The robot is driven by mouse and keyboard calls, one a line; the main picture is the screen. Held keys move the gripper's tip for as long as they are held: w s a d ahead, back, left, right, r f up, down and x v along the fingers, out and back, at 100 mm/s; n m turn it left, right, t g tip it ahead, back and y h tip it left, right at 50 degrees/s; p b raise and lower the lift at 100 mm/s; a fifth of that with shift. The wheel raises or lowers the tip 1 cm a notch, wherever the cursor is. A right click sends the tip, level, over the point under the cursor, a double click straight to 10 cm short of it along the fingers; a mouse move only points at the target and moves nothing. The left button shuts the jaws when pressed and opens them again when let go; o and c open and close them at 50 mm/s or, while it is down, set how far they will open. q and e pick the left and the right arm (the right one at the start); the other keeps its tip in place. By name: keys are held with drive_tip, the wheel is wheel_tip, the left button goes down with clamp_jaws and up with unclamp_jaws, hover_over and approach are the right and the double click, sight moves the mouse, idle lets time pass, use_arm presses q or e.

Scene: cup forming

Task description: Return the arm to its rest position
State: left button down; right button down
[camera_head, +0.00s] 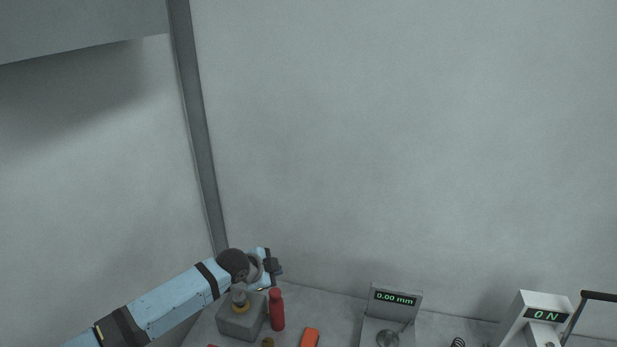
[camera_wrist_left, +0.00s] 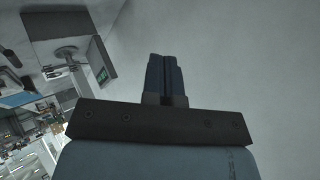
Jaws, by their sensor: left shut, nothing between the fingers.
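My left arm (camera_head: 165,303) reaches in from the lower left in the head view. Its left gripper (camera_head: 276,266) is above the back left of the table, apart from the things below it. In the left wrist view the left gripper (camera_wrist_left: 167,62) has its two fingers together with nothing between them, against a plain grey wall. My right gripper is not in either view.
The table (camera_head: 342,304) holds a grey block (camera_head: 241,318), a red cylinder (camera_head: 277,310), an orange piece (camera_head: 310,338), a gauge reading 0.00 mm (camera_head: 395,298) and a force display (camera_head: 546,314) beside a black-handled lever (camera_head: 599,296). The wall (camera_head: 400,150) rises behind.

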use_arm(q)
drive_tip(key=s+d+f+n+t+h, duration=0.1)
drive_tip(key=s+d+f+n, duration=0.2)
drive_tip(key=s, duration=0.5)
drive_tip(key=s+d+f+n+h, duration=0.1)
drive_tip(key=s+f+n, duration=0.2)
drive_tip(key=s+f, duration=0.45)
drive_tip(key=s+a+f+n+t+y, duration=0.1)
drive_tip(key=s+a, duration=0.4)
drive_tip(key=s, duration=0.6)
drive_tip(key=s+a+f+n+t+y, duration=0.1)
drive_tip(key=s+a+n+y, duration=0.2)
drive_tip(key=s, duration=0.8)
drive_tip(key=a+n, duration=0.2)
drive_tip(key=n, duration=0.1)
drive_tip(key=shift+a+n, duration=0.2)
drive_tip(key=shift+n, duration=0.1)
